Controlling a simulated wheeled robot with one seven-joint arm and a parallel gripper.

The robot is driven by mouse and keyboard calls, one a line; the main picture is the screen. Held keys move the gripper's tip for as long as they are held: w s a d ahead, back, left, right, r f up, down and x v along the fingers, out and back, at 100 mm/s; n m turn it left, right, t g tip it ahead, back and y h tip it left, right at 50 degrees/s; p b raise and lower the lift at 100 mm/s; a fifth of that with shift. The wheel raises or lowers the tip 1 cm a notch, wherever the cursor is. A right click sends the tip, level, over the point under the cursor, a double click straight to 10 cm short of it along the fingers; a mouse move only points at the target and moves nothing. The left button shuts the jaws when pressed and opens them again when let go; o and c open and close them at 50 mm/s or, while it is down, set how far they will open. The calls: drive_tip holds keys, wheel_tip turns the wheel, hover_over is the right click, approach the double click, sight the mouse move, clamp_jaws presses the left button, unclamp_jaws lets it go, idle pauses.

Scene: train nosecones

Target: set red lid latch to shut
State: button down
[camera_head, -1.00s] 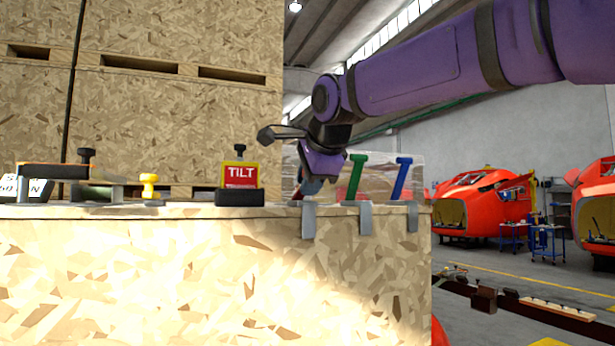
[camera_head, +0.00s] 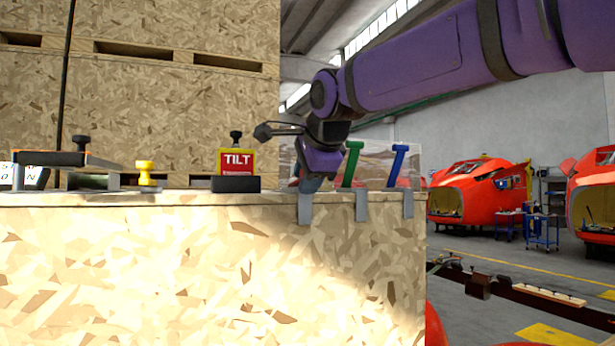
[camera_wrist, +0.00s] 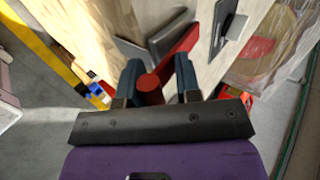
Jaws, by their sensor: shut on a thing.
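The red lid latch (camera_wrist: 178,48) is a red lever with a round end beside the crate's wooden face in the wrist view. My gripper (camera_wrist: 158,72) is shut on the lever near that end, with a blue-grey finger on either side. In the head view my gripper (camera_head: 309,183) is at the top edge of the wooden crate (camera_head: 200,265), left of the green latch (camera_head: 351,164) and the blue latch (camera_head: 398,166). The red latch is mostly hidden there behind the gripper. Its exact angle cannot be told.
Large stacked crates (camera_head: 170,100) rise behind. The floor right of the crate holds a dark rail (camera_head: 520,300) and red nosecones (camera_head: 478,195).

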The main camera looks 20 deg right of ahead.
drive_tip(key=c, duration=1.1)
unclamp_jaws()
drive_tip(key=shift+w+f, duration=0.2)
drive_tip(key=shift+f, duration=0.25)
drive_tip(key=shift+o, duration=0.2)
drive_tip(key=shift+r, duration=0.25)
drive_tip(key=shift+s+r, duration=0.15)
drive_tip(key=v, duration=1)
drive_tip(key=shift+s, duration=0.2)
drive_tip(key=s+d+f+n+g, duration=0.1)
drive_tip(key=s+f+n, duration=0.4)
drive_tip(key=f, duration=0.5)
drive_tip(key=s+d+f+n+g, duration=0.2)
drive_tip(key=s+f+n, duration=0.4)
drive_tip(key=f, duration=0.4)
drive_tip(key=s+d+f+n+g, duration=0.1)
drive_tip(key=s+d+f+n, duration=0.3)
drive_tip(key=f, duration=0.6)
drive_tip(key=s+n, duration=0.2)
drive_tip(key=n, duration=0.1)
